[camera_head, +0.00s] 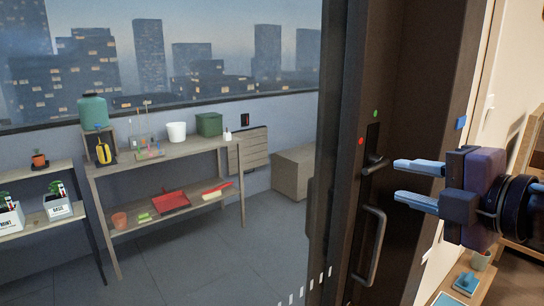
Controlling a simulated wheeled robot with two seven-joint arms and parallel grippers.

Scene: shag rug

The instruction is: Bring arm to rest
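My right gripper (418,182) comes in from the right edge. Its two pale blue fingers are apart with nothing between them. They point left at the dark door frame. A small lever handle (375,164) is just left of the upper fingertip, and I cannot tell whether they touch. A long curved pull handle (371,246) is below and left of the fingers. My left gripper is not in view.
The dark door frame (400,90) stands close in front of the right arm. Beyond the glass is a balcony with a shelf table (167,158) holding pots and boxes. A wooden box (295,172) stands farther back. The balcony floor (220,265) is clear.

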